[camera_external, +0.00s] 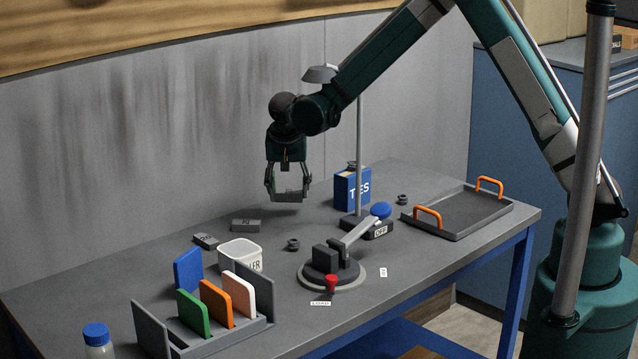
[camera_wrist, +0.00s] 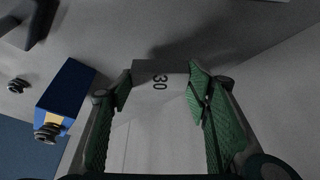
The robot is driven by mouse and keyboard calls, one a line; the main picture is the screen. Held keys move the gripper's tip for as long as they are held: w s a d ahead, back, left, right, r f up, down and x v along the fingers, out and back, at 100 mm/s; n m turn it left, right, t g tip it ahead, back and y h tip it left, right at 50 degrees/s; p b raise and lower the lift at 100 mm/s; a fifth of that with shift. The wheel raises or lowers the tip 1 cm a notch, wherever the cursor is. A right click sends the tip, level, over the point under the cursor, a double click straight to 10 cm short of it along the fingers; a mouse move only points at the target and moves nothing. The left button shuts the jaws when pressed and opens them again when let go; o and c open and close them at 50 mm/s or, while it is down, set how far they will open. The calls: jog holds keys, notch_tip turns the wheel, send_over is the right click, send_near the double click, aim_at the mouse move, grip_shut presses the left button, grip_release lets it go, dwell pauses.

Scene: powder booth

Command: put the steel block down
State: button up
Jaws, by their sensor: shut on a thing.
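My gripper (camera_external: 288,187) is shut on a grey steel block (camera_external: 290,196) above the far part of the table. In the wrist view the block (camera_wrist: 160,85) sits between the two green fingers and shows the number 30. A soft shadow lies on the table below it, and the block looks apart from the top; the exact height is hard to tell. Two more grey blocks lie on the table, one (camera_external: 246,225) to the lower left of my gripper and another (camera_external: 206,241) farther left, their markings too small to read.
A white tub (camera_external: 240,254), a round clamp fixture (camera_external: 331,272), a rack of coloured plates (camera_external: 204,341) and a tray with orange handles (camera_external: 455,214) stand around. The table below my gripper looks clear.

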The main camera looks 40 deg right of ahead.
aim_at(289, 201)
jog(key=shift+f, duration=2)
jog(key=shift+f, duration=0.1)
jog(key=o, duration=1.1)
jog(key=v, duration=1.2)
jog(key=shift+s, duration=0.1)
